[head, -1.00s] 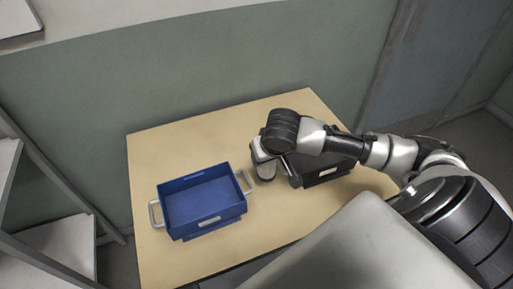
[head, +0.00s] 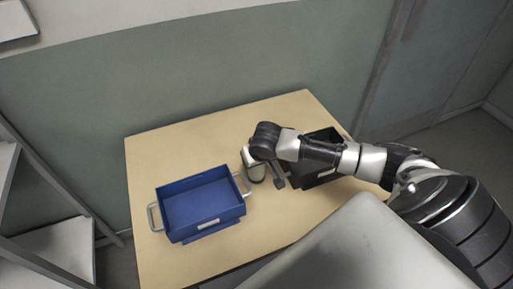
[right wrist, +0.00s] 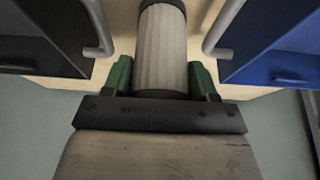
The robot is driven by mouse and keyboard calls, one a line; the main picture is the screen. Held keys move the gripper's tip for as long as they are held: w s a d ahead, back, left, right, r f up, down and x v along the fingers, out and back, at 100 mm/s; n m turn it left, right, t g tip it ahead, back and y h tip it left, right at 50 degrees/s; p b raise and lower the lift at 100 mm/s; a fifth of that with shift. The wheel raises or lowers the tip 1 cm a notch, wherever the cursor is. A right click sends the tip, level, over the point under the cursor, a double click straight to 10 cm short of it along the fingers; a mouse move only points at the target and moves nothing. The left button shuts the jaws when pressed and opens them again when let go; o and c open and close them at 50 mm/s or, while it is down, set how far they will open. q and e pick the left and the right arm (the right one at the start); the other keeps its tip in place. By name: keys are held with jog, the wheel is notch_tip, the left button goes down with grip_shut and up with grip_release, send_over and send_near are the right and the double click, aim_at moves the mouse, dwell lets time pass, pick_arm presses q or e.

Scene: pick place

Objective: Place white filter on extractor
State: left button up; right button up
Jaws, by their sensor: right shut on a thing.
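The white filter (right wrist: 162,50) is a pale ribbed cylinder with a dark end band in the right wrist view. My right gripper (right wrist: 161,78) is shut on it, with a green fingertip pressed on each side. In the head view the right hand (head: 264,170) is over the table between the two boxes, and a pale cylinder with a dark rim shows below it, partly hidden by the hand. I cannot tell whether it touches the table. I cannot pick out an extractor in either view. My left gripper is not in view.
A blue box (head: 208,226) with two grey side handles stands on the wooden table (head: 155,270), left of the hand. A black box (head: 318,178) stands to the right, partly under my arm. Bare tabletop lies behind the blue box. Grey shelves (head: 62,250) stand at the left.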

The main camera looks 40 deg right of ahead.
jog(key=o, duration=1)
jog(key=shift+f, duration=0.1)
jog(key=shift+c, duration=0.2)
